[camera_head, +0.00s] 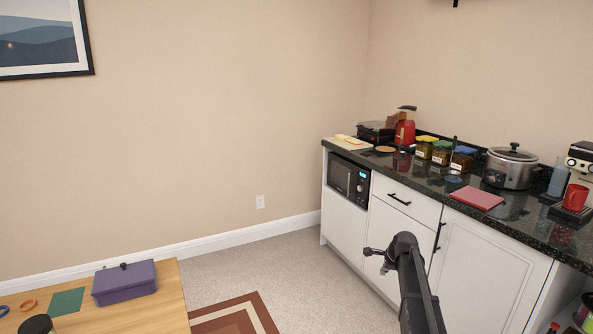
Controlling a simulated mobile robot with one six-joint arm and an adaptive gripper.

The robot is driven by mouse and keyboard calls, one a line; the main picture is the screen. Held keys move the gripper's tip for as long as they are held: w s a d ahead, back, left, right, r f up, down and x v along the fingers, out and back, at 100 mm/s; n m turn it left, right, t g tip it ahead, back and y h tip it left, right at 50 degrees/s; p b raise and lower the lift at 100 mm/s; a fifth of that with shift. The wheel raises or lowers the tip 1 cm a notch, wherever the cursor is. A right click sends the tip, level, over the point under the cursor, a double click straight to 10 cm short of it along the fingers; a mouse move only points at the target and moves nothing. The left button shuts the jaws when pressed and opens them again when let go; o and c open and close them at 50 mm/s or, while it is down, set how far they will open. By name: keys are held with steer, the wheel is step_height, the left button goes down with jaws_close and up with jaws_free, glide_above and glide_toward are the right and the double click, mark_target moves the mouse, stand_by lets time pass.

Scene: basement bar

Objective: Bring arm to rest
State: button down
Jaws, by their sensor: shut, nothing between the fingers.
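My dark arm rises from the bottom edge at the right, in front of the white cabinets, and bends at its top. My gripper (376,260) shows small at the left of that bend, in front of the cabinet fronts. It is shut and empty and touches nothing that I can see. Its fingers are too small to make out well, and part of the wrist is hidden behind the arm.
A wooden table (165,303) with a purple box (124,283) stands lower left.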

steer(key=s+a+f+n+g, duration=0.15)
steer(key=s+a+n, duration=0.4)
steer(key=s, duration=0.55)
steer(key=s+a+n+g+h, duration=0.15)
steer(key=s+a+n, duration=0.25)
steer(key=s+n, duration=0.5)
steer(key=s+a+n+g, duration=0.2)
steer(key=s+a+n, duration=0.25)
steer(key=s, duration=0.85)
step_height(320, 180, up, 18)
steer(key=p, duration=1.8)
steer(key=shift+s+f, duration=0.1)
steer(key=shift+f, duration=0.05)
steer(key=shift+d, duration=0.1)
